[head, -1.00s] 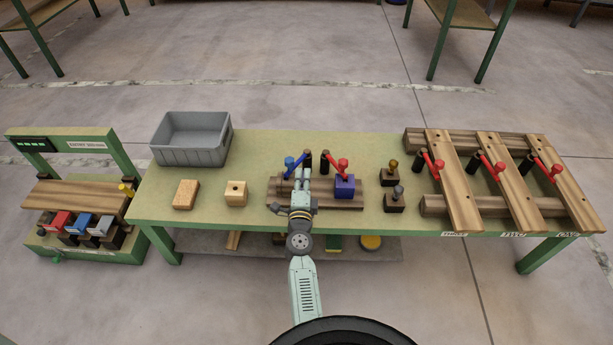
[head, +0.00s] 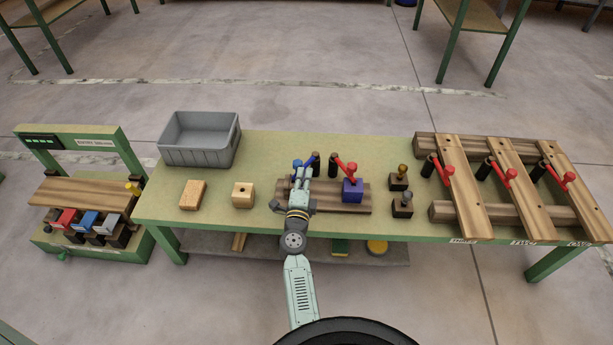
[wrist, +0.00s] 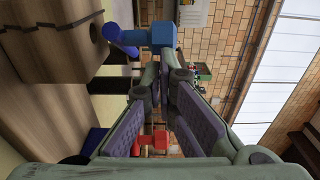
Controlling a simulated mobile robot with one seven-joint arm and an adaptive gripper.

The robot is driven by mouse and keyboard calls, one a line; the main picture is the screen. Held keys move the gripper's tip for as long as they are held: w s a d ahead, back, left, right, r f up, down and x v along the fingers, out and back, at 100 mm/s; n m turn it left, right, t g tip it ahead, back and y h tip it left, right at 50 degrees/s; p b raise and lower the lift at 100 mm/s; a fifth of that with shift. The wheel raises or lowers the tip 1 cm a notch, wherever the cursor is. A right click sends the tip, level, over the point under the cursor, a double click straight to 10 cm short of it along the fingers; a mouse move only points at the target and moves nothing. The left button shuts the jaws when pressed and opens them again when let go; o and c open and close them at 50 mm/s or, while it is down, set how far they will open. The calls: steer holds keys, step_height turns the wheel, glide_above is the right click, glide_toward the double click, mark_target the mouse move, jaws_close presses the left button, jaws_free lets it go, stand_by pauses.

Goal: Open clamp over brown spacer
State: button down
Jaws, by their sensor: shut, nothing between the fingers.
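The clamp with the blue handle (head: 297,163) stands at the left end of the dark wooden fixture in the head view, beside a black post. Its blue knob (wrist: 160,34) is large in the wrist view, just beyond my fingertips. A brown block with a hole (wrist: 62,45), apparently the brown spacer, is at upper left there; my arm mostly hides that spot in the head view. My gripper (head: 303,172) is over the fixture, close to the blue handle. Its fingers (wrist: 166,75) are shut and empty. I cannot tell whether they touch the knob.
A red-handled clamp (head: 348,167) and a blue block (head: 352,190) are immediately right of my gripper. Two light wooden blocks (head: 193,195) (head: 243,195) and a grey bin (head: 200,140) are left. Two small knobbed pieces (head: 399,178) (head: 402,205) and a clamped wooden pallet (head: 463,190) are right.

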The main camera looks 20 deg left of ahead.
mark_target(295, 168)
steer(key=shift+a+m+h, duration=0.3)
steer(key=shift+a+h, duration=0.05)
steer(key=shift+h, duration=0.05)
steer(key=shift+w+a+r+m+h, duration=0.1)
steer(key=shift+a+m+h, duration=0.9)
steer(key=shift+h, duration=0.4)
steer(key=shift+w+a, duration=0.1)
steer(key=shift+a, duration=0.4)
steer(key=a, duration=0.1)
steer(key=w+a, duration=0.1)
steer(key=a, duration=0.1)
steer(key=shift+a+h, duration=0.1)
steer(key=shift+h, duration=0.3)
steer(key=w+a+m+g+h+b, duration=0.3)
steer(key=w+a+m+h+b, duration=0.3)
steer(key=b, duration=1.4)
steer(key=shift+w+a+m+h+b, duration=0.3)
steer(key=shift+w+m+h, duration=0.65)
steer(key=shift+h, duration=1.25)
steer(key=shift+w+d+n, duration=0.1)
steer(key=shift+w+n, duration=0.15)
